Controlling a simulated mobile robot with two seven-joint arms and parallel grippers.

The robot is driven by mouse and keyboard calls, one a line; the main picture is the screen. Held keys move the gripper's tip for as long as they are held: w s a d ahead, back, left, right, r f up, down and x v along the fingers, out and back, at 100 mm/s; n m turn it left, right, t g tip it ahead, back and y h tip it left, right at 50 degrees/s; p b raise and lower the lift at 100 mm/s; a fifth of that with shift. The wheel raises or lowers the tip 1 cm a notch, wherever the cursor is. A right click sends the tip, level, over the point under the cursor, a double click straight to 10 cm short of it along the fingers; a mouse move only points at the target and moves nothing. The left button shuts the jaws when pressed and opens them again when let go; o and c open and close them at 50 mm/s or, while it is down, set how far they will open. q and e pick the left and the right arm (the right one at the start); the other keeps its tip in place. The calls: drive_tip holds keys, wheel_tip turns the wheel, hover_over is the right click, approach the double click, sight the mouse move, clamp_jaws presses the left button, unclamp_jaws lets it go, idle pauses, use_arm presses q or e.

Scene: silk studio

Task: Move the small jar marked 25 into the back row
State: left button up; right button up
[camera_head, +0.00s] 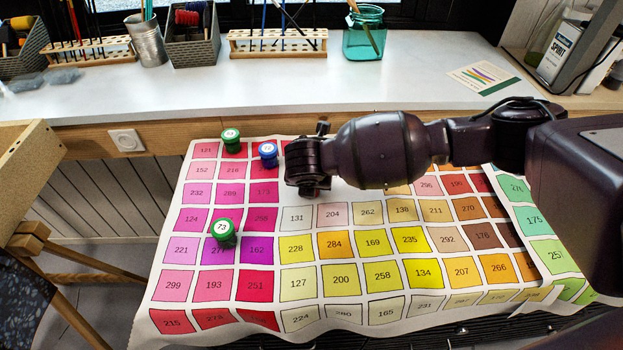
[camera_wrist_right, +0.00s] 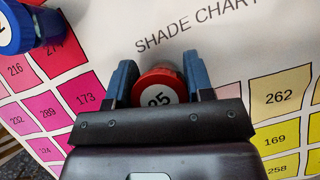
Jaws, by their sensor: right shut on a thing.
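A red-lidded jar (camera_wrist_right: 158,84) sits between the fingers of my right gripper (camera_wrist_right: 157,68) in the right wrist view. Its white label is partly cut off by the gripper body, and its last digit reads 5. In the head view my right gripper (camera_head: 310,165) is over the chart's upper middle, right of the blue jar, and hides the red jar. I cannot tell whether the jar touches the chart. A green jar (camera_head: 231,141) and a blue jar (camera_head: 268,154) stand at the chart's back left. A green jar marked 73 (camera_head: 223,233) stands nearer. My left gripper is not in view.
The shade chart (camera_head: 270,315) of numbered coloured squares covers the near surface. Behind it, a white worktop (camera_head: 230,95) carries brush racks (camera_head: 277,42), a metal can (camera_head: 147,42) and a teal glass jar (camera_head: 364,35). The chart's front middle is clear of jars.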

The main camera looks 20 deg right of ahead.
drive_tip(key=shift+f, duration=0.1)
drive_tip(key=o, duration=0.9)
drive_tip(key=shift+o, duration=0.2)
drive_tip(key=shift+r, duration=0.4)
drive_tip(key=p+v, duration=0.1)
drive_tip(key=v, duration=0.3)
drive_tip(key=shift+r+p, duration=0.3)
drive_tip(key=shift+p, duration=0.05)
drive_tip(key=p+v, duration=0.2)
drive_tip(key=v, duration=0.5)
drive_tip(key=shift+s, duration=0.2)
drive_tip(key=shift+a+f, duration=0.1)
